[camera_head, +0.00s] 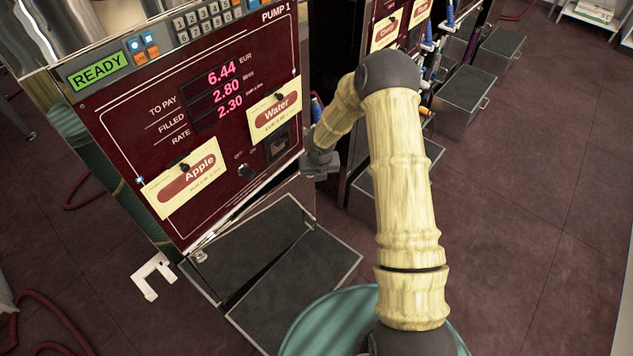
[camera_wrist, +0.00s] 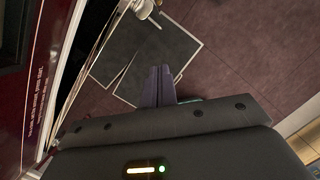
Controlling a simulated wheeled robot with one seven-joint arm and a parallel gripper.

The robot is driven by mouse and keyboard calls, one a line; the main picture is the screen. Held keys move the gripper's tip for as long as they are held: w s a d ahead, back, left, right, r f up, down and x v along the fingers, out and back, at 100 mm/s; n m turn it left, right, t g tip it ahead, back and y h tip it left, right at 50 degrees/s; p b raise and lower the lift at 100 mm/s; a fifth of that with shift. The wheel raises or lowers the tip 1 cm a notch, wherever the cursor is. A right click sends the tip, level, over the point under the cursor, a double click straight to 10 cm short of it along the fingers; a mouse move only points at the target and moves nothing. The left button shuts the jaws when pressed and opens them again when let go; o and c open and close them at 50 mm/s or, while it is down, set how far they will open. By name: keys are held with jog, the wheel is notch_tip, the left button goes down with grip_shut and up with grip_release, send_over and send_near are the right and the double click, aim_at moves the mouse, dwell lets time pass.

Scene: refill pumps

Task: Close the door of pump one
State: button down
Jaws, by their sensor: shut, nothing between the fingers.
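Pump one (camera_head: 120,110) has a dark red front, a lit READY display and Apple and Water labels; its red side also shows at the left of the wrist view (camera_wrist: 38,90). Below its front are two dark grey, metal-edged panels (camera_head: 240,240) (camera_head: 300,290) with a narrow wedge gap between them. The wrist view shows them too (camera_wrist: 125,52), with a small bright handle on one. I cannot tell which is the door. My gripper (camera_head: 318,172) is by the pump's right edge, above the panels, mostly hidden by my arm. Its fingers (camera_wrist: 158,85) are together and empty.
More pumps (camera_head: 385,30) stand to the right, with grey boxes (camera_head: 465,88) at their feet. A white bracket (camera_head: 153,275) sticks out at lower left. A red hose (camera_head: 45,320) lies on the floor. The floor at right (camera_head: 550,180) is clear.

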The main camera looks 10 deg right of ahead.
jog(key=s+d+r+m, duration=0.1)
jog(key=s+r+m, duration=1)
jog(key=m, duration=0.6)
jog(key=s+d+r+m, duration=0.2)
jog(key=s+r+m, duration=1)
jog(key=s+m, duration=0.3)
jog(key=m, duration=0.3)
jog(key=shift+m, duration=0.3)
